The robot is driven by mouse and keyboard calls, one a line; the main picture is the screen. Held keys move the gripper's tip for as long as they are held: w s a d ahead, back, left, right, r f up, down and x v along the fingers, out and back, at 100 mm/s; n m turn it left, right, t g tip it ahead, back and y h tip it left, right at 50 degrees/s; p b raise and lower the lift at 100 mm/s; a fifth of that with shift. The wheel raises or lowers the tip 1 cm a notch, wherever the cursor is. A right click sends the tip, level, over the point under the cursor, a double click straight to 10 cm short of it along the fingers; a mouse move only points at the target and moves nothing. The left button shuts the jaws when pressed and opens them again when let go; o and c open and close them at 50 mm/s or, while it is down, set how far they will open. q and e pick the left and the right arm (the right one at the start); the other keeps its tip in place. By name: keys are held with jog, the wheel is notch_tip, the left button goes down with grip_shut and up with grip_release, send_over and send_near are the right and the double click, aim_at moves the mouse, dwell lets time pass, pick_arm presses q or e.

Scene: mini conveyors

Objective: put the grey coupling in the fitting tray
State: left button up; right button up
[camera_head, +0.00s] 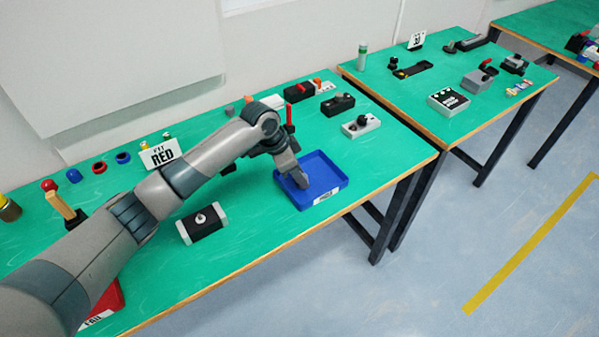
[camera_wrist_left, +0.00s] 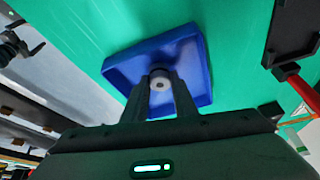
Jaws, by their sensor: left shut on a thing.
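The blue tray (camera_head: 335,181) with a white label on its front lies near the front edge of the green table, and it also shows in the left wrist view (camera_wrist_left: 118,72). My left gripper (camera_head: 302,180) reaches down into the tray's outline. In the left wrist view its two fingers (camera_wrist_left: 160,98) are shut on a small round grey coupling (camera_wrist_left: 160,79) with a pale centre. The coupling is seen against the tray floor; I cannot tell whether it touches it. In the head view the coupling is hidden by the gripper. My right gripper is not in view.
A black and grey fixture (camera_head: 202,224) stands left of the tray, and a light grey box with a black knob (camera_head: 361,126) behind right. A red tray (camera_head: 108,304) is partly hidden by my arm.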

pick_arm(q)
jog(key=shift+f, duration=0.25)
jog(key=o, duration=1)
jog(key=shift+o, duration=0.2)
jog(key=shift+r, duration=0.1)
jog(key=shift+r, duration=0.1)
jog(key=shift+a+r, duration=0.25)
jog(key=shift+r, duration=0.35)
jog(key=b+v, duration=0.2)
jog(key=v, duration=0.8)
jog(key=shift+s+r+b, duration=0.15)
jog(key=shift+r+b, duration=0.2)
jog(key=shift+b, duration=0.05)
